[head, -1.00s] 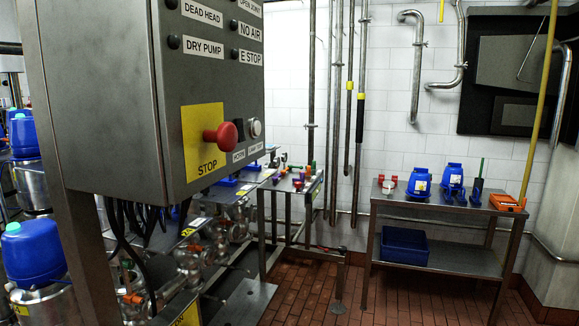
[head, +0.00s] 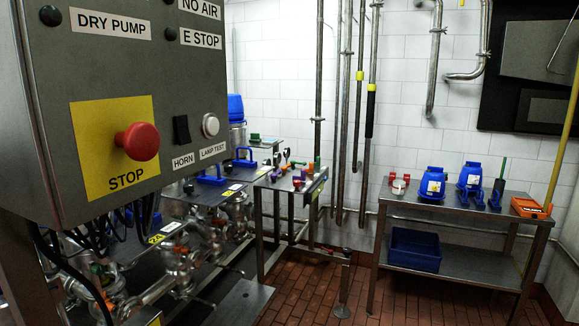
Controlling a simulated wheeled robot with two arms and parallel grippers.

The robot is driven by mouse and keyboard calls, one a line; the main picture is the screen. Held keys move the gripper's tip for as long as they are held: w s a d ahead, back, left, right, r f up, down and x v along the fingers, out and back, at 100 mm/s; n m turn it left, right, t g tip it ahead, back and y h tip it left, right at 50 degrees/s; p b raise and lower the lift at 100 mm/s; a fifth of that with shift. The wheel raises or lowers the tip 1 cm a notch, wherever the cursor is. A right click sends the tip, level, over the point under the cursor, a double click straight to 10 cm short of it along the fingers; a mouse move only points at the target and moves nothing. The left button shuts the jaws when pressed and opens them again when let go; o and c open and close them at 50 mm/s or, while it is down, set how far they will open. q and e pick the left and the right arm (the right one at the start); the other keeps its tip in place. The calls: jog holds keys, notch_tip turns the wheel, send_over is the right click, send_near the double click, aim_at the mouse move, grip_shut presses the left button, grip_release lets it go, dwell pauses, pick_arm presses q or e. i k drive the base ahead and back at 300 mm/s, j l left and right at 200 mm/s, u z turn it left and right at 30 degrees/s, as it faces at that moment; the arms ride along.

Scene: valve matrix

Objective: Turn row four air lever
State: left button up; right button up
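The valve matrix (head: 190,245) shows at the lower left, behind and below a grey control box. Its steel valve bodies and pipes are partly hidden by the box. Small levers and knobs in purple, orange and green (head: 298,174) stand on a narrow steel stand at its far end. Blue handles (head: 245,157) sit on the matrix top. I cannot tell which of these is the row four air lever. Neither of my grippers is in view.
The control box (head: 60,180) with a red stop button (head: 138,141) fills the near left.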

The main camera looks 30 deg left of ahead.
aim_at(273, 176)
jog(key=i, duration=1.85)
jog(key=i+l+u, duration=0.1)
jog(key=i+u, duration=0.3)
jog(key=i+l+u, duration=0.25)
jog(key=i+u, duration=0.15)
jog(key=i, duration=0.15)
